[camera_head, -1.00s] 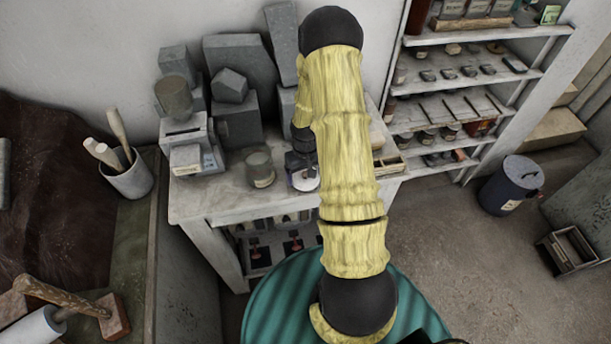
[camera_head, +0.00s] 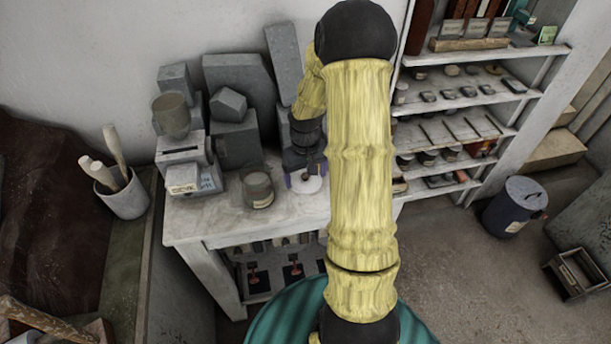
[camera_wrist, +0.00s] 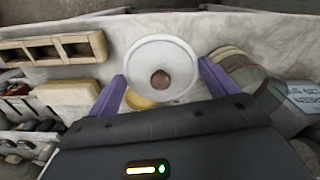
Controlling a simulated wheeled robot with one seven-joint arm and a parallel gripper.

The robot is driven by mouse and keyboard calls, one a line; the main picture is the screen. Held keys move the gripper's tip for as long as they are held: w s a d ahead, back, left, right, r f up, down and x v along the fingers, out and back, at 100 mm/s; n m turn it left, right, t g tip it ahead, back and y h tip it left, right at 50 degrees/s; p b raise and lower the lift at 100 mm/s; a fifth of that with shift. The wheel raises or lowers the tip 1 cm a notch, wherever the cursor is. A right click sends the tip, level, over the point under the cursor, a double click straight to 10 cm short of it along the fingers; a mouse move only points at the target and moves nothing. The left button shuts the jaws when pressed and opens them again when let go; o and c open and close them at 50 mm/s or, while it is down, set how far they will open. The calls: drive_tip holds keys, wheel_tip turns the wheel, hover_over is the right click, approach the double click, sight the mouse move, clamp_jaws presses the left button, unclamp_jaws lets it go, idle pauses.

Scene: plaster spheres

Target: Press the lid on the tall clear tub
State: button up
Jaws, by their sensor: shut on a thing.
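My gripper (camera_wrist: 162,85) has its two purple fingers on either side of a white round lid (camera_wrist: 165,62) with a brown knob, and is shut on it. In the head view the lid (camera_head: 308,183) shows as a white disc under my gripper, over the right part of the worktable. A grey-green see-through tub (camera_head: 258,190) with a pale label stands just left of the lid; it looks like the clear tub. In the wrist view this tub (camera_wrist: 240,72) is beside the right finger, apart from the lid. The gap under the lid is hidden.
Grey plaster blocks (camera_head: 236,145) and a grey device (camera_head: 183,150) with a cup on top stand behind and left of the tub. A wooden compartment box (camera_wrist: 55,50) and a yellow block (camera_wrist: 75,92) lie left in the wrist view. The table's front left is clear.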

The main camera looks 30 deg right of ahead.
drive_tip(key=w+a+r+m+p, duration=0.1)
drive_tip(key=a+r+m, duration=0.1)
drive_tip(key=a+r, duration=0.2)
drive_tip(key=a+r+m+p, duration=0.1)
drive_tip(key=a+r+m, duration=0.2)
drive_tip(key=a, duration=0.6)
wheel_tip(320, 180, up, 2)
drive_tip(key=shift+w+a+r+p, duration=0.1)
drive_tip(key=shift+w+a+p, duration=0.2)
drive_tip(key=shift+w+a, duration=0.1)
